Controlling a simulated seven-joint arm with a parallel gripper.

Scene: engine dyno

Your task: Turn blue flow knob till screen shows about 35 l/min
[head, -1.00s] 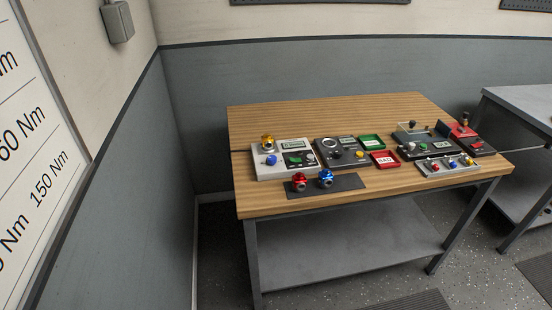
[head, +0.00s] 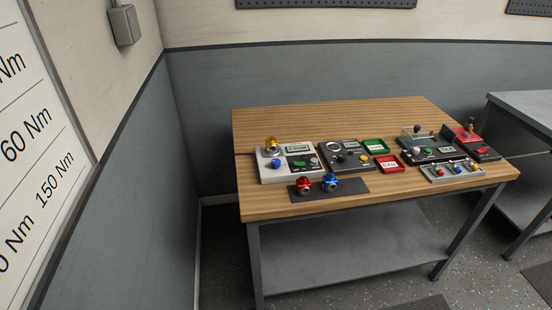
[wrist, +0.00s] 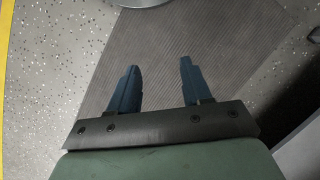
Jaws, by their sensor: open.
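A blue knob (head: 276,163) sits on the front left of a light grey panel box at the left of the wooden table. A small screen (head: 297,148) is on the back of that same box; its figures are too small to read. My gripper (wrist: 156,82) shows only in the wrist view. It is open and empty, its two dark blue fingers apart above a ribbed floor mat, and it is away from the table. Other blue parts are a blue fitting (head: 330,181) on the dark mat and a small blue knob on the right-hand strip.
The wooden table (head: 350,110) has a clear back strip. Beside the blue fitting is a red fitting (head: 303,185). A dark gauge box (head: 345,155), green tray (head: 374,145), red tray (head: 387,163) and more control boxes stand to the right. A grey bench (head: 525,105) is at far right.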

